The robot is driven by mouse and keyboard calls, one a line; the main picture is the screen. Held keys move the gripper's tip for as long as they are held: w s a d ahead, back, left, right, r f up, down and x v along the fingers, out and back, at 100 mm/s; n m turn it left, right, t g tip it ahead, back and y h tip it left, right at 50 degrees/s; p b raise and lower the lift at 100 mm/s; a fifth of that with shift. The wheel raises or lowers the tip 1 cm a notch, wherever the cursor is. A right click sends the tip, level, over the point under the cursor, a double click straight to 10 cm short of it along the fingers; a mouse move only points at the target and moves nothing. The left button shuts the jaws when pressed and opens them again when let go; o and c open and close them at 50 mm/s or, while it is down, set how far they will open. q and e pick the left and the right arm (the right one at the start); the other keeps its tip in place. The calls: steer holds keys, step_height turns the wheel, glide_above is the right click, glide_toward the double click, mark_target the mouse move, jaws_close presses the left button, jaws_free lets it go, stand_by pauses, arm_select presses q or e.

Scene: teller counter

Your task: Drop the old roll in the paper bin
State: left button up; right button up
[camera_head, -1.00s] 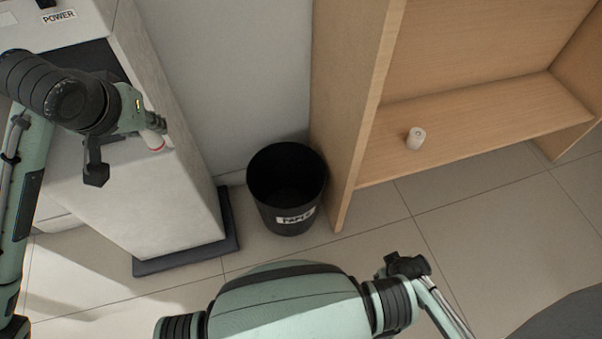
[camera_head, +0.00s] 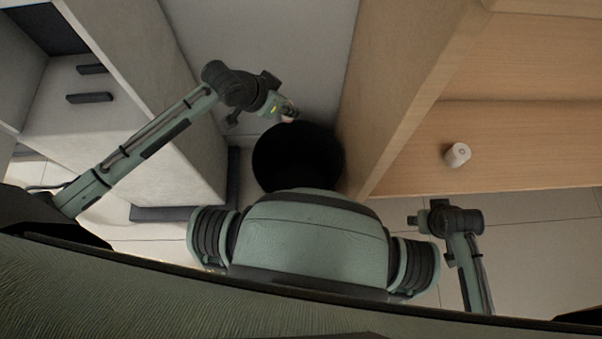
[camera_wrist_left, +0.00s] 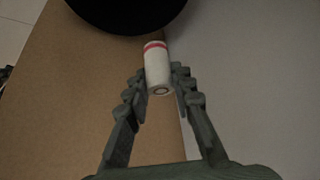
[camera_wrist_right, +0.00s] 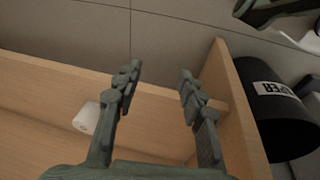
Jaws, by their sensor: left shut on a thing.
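The old roll, white with a red band, is held between the fingers of my left gripper; it shows clearly in the left wrist view (camera_wrist_left: 158,68). In the head view my left gripper (camera_head: 288,114) is at the back rim of the black paper bin (camera_head: 297,157), and the roll is mostly hidden there. The bin's dark edge also shows at the top of the left wrist view (camera_wrist_left: 125,12), beyond the roll. Its label reads in part "PER" in the right wrist view (camera_wrist_right: 282,103). My right gripper (camera_wrist_right: 158,75) is open and empty.
Another white roll (camera_head: 457,154) stands on the wooden shelf (camera_head: 530,140) at the right. The wooden side panel (camera_head: 400,90) rises right beside the bin. A grey cabinet (camera_head: 150,110) stands to the left. Tiled floor shows around them.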

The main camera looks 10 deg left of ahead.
arm_select(q)
steer(key=s+f+m+b, duration=0.1)
steer(key=s+f+b, duration=0.2)
steer(key=f, duration=1.1)
steer(key=b, duration=0.3)
steer(key=shift+d+f+m+g+h+b, duration=0.25)
steer(key=shift+d+m+g+h+b, duration=0.05)
steer(key=shift+d+m+h+b, duration=0.1)
arm_select(e)
steer(key=w+a+r+t, duration=0.1)
steer(key=r, duration=0.6)
steer(key=w+a+r+t, duration=0.2)
steer(key=r, duration=0.6)
steer(key=shift+w+a+r+n+t, duration=0.2)
steer(key=shift+w+r+n+t, duration=0.05)
steer(key=shift+r+n+t, duration=0.05)
arm_select(q)
steer(key=shift+s, duration=0.1)
steer(key=o, duration=0.9)
steer(key=v, duration=1.2)
